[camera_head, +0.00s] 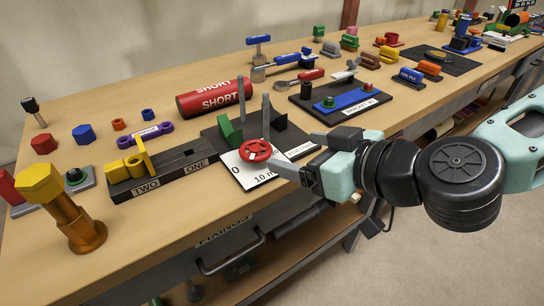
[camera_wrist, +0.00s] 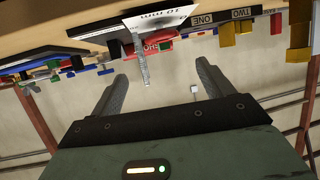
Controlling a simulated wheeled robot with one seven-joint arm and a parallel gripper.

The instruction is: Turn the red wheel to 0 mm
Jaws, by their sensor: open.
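The red wheel (camera_head: 256,150) sits at the front of a dark vise-like fixture, above a white scale plate (camera_head: 262,178) marked 0 and 10 mm. A green block (camera_head: 230,131) stands on the fixture behind the wheel, with two grey upright rods near it. My gripper (camera_head: 292,150) is open and empty, just right of the wheel; the lower finger tip appears close to the rim, and I cannot tell if it touches. In the wrist view my fingers (camera_wrist: 162,70) are spread, with a grey rod (camera_wrist: 141,62) showing between them.
Left of the fixture is a dark block (camera_head: 170,177) labelled ONE and TWO with yellow parts. A red SHORT cylinder (camera_head: 214,97) lies behind. A black base with a blue bracket (camera_head: 349,103) stands behind my gripper. The table's front edge is close below the wheel.

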